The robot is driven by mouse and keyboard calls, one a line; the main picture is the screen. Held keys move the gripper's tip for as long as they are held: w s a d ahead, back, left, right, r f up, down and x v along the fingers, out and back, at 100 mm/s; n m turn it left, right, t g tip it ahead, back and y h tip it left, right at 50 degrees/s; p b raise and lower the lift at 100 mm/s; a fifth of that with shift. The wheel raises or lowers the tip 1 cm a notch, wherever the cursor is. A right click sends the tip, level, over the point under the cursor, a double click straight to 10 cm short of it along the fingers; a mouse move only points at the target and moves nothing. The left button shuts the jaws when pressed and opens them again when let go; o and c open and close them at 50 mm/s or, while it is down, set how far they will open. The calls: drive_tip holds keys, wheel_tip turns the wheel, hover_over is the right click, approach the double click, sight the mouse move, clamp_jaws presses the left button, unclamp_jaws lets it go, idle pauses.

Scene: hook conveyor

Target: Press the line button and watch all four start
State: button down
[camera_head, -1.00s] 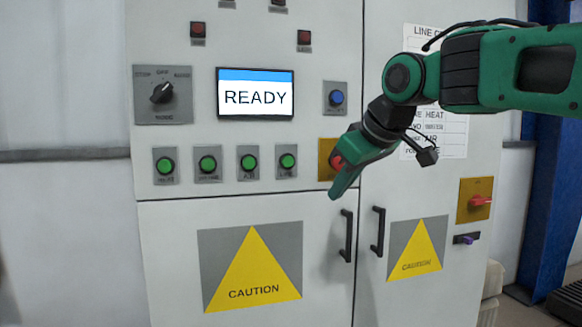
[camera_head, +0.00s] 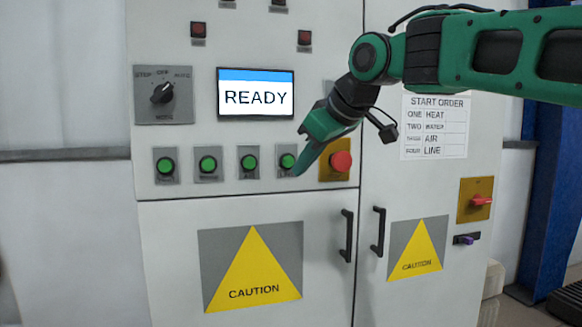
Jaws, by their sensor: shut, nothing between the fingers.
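The line button (camera_head: 287,162) is the rightmost of the green buttons in the row on the grey cabinet. My gripper (camera_head: 297,172) is shut and empty, its tip pointing down and left at the right edge of this button and partly covering its plate. I cannot tell whether it touches. The other green buttons (camera_head: 249,163), (camera_head: 208,164), (camera_head: 166,166) stand in a row to the left. The screen (camera_head: 255,97) above reads READY with a blue band on top. The start order sheet (camera_head: 435,125) lists heat, water, air, line.
A red emergency-style button (camera_head: 341,161) on a yellow plate sits just right of my gripper. A rotary mode knob (camera_head: 162,93) is at upper left. Door handles (camera_head: 347,235) and a red switch (camera_head: 480,201) are lower right. Dark red lamps (camera_head: 304,38) are above.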

drive_tip(key=shift+w+a, duration=0.3)
drive_tip(key=shift+w, duration=0.75)
drive_tip(key=shift+w+a, duration=0.3)
drive_tip(key=shift+w, duration=0.7)
drive_tip(key=shift+w+a, duration=0.3)
drive_tip(key=shift+w, duration=0.75)
drive_tip(key=shift+w+a, duration=0.25)
drive_tip(key=shift+w, duration=0.4)
idle(0.4)
drive_tip(key=shift+s, duration=0.1)
drive_tip(key=shift+s+d, duration=0.25)
drive_tip(key=shift+s, duration=0.45)
drive_tip(key=s, duration=0.2)
drive_tip(key=s+d, duration=0.1)
drive_tip(key=s, duration=0.1)
drive_tip(key=shift+s+d, duration=0.2)
drive_tip(key=shift+s, duration=0.2)
idle(0.7)
